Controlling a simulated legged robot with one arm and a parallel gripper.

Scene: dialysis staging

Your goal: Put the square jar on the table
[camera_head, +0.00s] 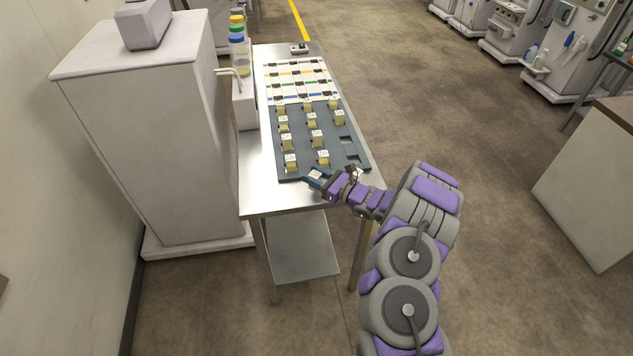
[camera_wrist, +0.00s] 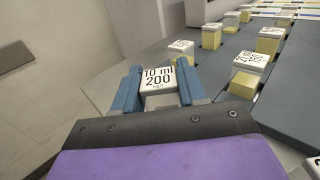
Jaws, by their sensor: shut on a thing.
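The square jar (camera_wrist: 158,78) has a white lid marked "10 ml 200". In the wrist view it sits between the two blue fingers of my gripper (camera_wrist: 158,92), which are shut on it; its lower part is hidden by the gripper. I cannot tell whether the jar touches the table top.
A dark grey tray (camera_head: 300,143) on the table holds several similar yellow jars with white lids; recesses at its right are empty. A white patterned board (camera_head: 295,80) lies behind it. A tall white cabinet (camera_head: 170,130) stands left. The table's near-left corner is bare.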

